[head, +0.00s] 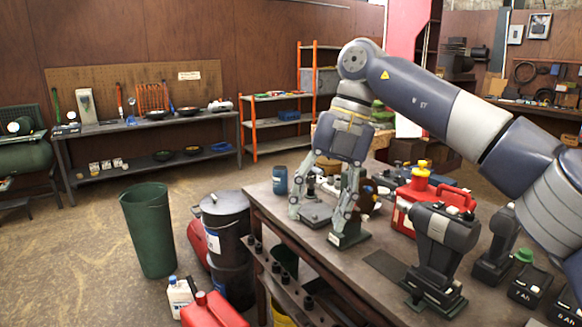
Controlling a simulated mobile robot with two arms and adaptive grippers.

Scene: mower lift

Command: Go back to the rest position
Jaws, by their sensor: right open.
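My right gripper (322,222) hangs down from my right arm over the left part of the workbench (385,268). Its two fingers are spread apart. A green-based item (350,238) stands on the bench at the right fingertip, and I cannot tell whether they touch. A dark flat item (315,213) lies between and behind the fingers. Nothing is clearly held between the fingers. My left gripper does not show in the head view.
A red fuel can (408,200), a black power tool (440,250) and batteries (529,287) crowd the bench's right side. A green bin (149,230) and a dark drum (227,240) stand left of it. Open floor (75,270) lies further left.

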